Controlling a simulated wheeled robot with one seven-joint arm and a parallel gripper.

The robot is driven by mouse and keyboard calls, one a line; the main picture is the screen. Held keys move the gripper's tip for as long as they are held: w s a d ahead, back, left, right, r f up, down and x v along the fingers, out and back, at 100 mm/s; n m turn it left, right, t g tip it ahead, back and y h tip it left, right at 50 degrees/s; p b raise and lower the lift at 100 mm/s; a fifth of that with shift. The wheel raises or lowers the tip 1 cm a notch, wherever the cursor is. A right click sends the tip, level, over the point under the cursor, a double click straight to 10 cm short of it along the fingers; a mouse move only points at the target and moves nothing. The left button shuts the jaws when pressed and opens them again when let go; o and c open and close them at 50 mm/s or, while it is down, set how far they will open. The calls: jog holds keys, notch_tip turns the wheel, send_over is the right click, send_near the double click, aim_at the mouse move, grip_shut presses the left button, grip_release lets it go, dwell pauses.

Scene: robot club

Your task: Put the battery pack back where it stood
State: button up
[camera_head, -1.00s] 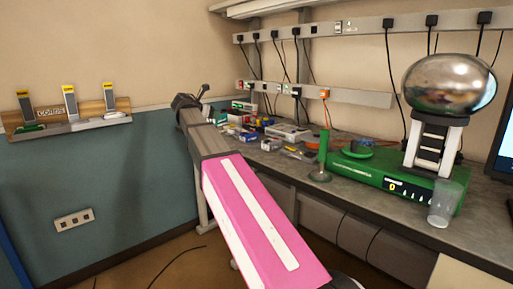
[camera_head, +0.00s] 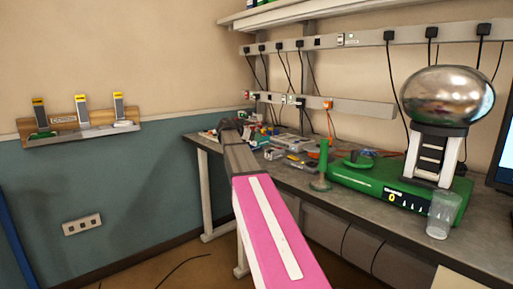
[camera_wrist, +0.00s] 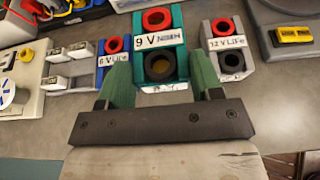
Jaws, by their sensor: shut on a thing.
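A teal battery pack (camera_wrist: 178,35) labelled 9 V NiMH, with a red and a dark terminal, shows in the wrist view. My gripper (camera_wrist: 162,68) has its two green fingers on either side of this pack and is shut on it. The pack appears upright at the bench (camera_wrist: 270,118); whether its base touches the top I cannot tell. In the head view my gripper (camera_head: 232,130) is over the left end of the bench, and the pack cannot be made out there.
In the wrist view a blue 6 V pack (camera_wrist: 112,60) is close on the left and a grey 12 V pack (camera_wrist: 228,35) close on the right. A yellow item (camera_wrist: 294,34) lies farther right. In the head view a green-based apparatus (camera_head: 375,184) and a clear cup (camera_head: 441,215) stand on the right.

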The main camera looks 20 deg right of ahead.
aim_at(256, 145)
jog(key=shift+w+d+f, duration=0.1)
jog(key=shift+d+f, duration=0.5)
jog(key=shift+d, duration=0.3)
jog(key=shift+f, duration=1.9)
jog(key=o, duration=1.2)
jog(key=shift+f, duration=0.15)
jog(key=v, duration=1.2)
jog(key=shift+r, duration=0.2)
